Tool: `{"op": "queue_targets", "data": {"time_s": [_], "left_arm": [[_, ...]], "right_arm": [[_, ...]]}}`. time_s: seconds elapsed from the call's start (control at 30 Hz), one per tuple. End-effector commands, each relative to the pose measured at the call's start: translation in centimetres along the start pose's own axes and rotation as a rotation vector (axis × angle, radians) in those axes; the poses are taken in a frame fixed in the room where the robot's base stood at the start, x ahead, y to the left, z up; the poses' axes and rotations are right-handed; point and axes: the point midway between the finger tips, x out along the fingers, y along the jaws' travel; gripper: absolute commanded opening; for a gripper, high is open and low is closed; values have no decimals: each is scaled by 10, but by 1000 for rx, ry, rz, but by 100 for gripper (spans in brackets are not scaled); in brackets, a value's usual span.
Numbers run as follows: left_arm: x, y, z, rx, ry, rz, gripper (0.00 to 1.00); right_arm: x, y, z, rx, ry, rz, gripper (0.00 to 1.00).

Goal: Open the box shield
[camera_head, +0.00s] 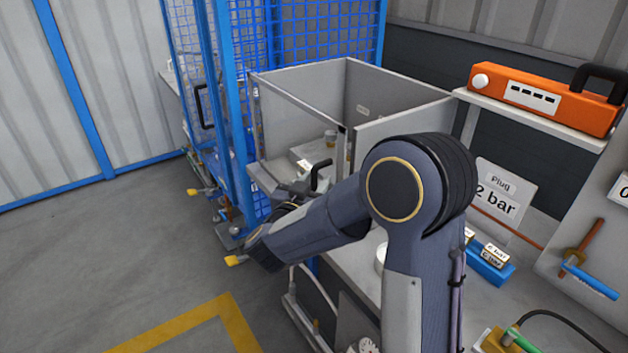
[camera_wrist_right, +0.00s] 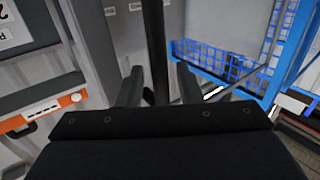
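The box shield (camera_head: 400,122) is a set of tall light-grey panels, open at the top, on the bench at the centre of the head view. A black handle (camera_head: 321,174) shows low at its front left. In the wrist view a dark upright bar (camera_wrist_right: 156,45), probably this handle, stands between the fingers of my right gripper (camera_wrist_right: 159,85). The fingers are apart; I cannot tell whether either touches the bar. In the head view my right arm crosses in front of the shield and hides its lower right front. My left gripper is not in view.
A blue mesh fence (camera_head: 233,100) stands left of the shield. An orange case (camera_head: 545,98) sits on a shelf at the right. A blue block (camera_head: 488,265) and a blue-handled tool (camera_head: 590,277) are at the right. The floor at the lower left is clear.

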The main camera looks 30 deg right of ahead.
Motion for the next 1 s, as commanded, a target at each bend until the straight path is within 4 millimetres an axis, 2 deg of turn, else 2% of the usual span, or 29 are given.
{"op": "queue_targets", "data": {"time_s": [0.27,0.53,1.0], "left_arm": [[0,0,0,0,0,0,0],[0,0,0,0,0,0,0],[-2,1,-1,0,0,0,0]], "right_arm": [[3,0,0,1,0,-1,32],[2,0,0,1,0,-1,0],[1,0,0,0,0,26,0]]}}
